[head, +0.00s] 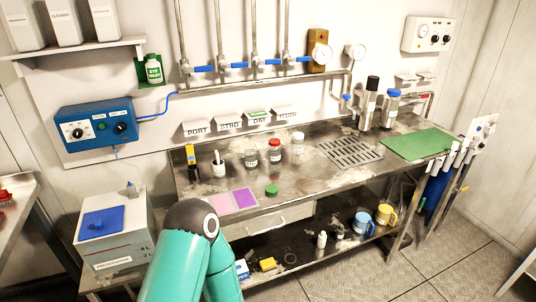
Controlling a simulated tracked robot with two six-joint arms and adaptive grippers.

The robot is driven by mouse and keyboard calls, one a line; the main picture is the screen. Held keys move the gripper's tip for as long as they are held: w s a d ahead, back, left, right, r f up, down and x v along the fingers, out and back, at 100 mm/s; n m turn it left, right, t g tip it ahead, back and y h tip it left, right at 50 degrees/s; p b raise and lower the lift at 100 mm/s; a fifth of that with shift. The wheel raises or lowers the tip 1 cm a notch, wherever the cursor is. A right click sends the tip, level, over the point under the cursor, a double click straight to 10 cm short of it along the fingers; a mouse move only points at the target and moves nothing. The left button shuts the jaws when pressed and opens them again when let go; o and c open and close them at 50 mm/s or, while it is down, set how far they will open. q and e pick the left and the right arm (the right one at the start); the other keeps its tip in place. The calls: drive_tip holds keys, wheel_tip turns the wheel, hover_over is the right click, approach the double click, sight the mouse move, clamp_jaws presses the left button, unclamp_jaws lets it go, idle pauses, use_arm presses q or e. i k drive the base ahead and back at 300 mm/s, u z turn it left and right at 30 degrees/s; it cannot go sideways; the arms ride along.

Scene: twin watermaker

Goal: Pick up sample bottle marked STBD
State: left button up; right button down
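Three small labelled bottles stand upright on the steel bench: a clear bottle (251,159), a bottle with a red cap (274,155) and a bottle with a pale grey cap (298,149). Their markings are too small to read, so I cannot tell which is marked STBD. A white wall sign that reads STBD (229,125) is above the bench, between the PORT sign (197,128) and the DAY sign (258,118). Neither gripper is in view. Only a teal and black arm of mine shows at the bottom, in front of the bench.
The bench also holds a green cap (271,190), pink (222,203) and purple (245,198) squares, a white cup (218,168), a yellow-black item (191,158), a drain grille (349,151), a green mat (417,144) and tall cylinders (369,107). A grey box (115,225) stands left.

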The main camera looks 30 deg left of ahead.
sight(250, 156)
drive_tip(key=z, duration=0.1)
drive_tip(key=i, duration=0.9)
drive_tip(key=u, duration=0.75)
